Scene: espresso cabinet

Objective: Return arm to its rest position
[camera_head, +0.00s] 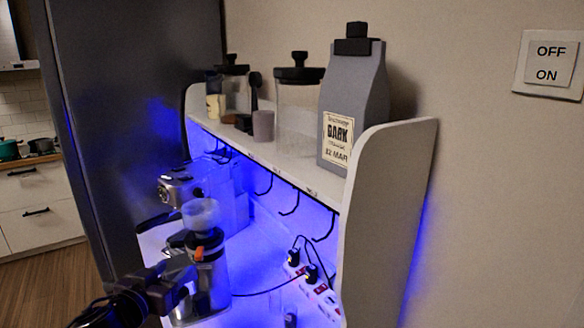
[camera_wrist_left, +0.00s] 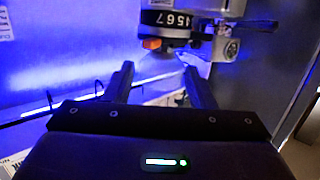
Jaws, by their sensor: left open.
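My left gripper (camera_head: 182,278) comes in from the lower left in the head view, beside the silver coffee grinder (camera_head: 212,281) with its clear hopper. In the left wrist view, the two dark fingers of the left gripper (camera_wrist_left: 157,70) are spread apart with nothing held between them. Beyond the fingertips is the grinder's numbered dial (camera_wrist_left: 172,19), with an orange part (camera_wrist_left: 151,43) below it. I cannot tell whether a finger touches the grinder. My right gripper is in neither view.
A silver espresso machine (camera_head: 178,187) stands behind the grinder under the white shelf (camera_head: 290,168). The shelf holds a grey coffee bag (camera_head: 354,95) and a glass jar (camera_head: 297,105). A power strip (camera_head: 322,293) with plugs and cables lies at the right. The cabinet's side panel (camera_head: 385,220) rises there.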

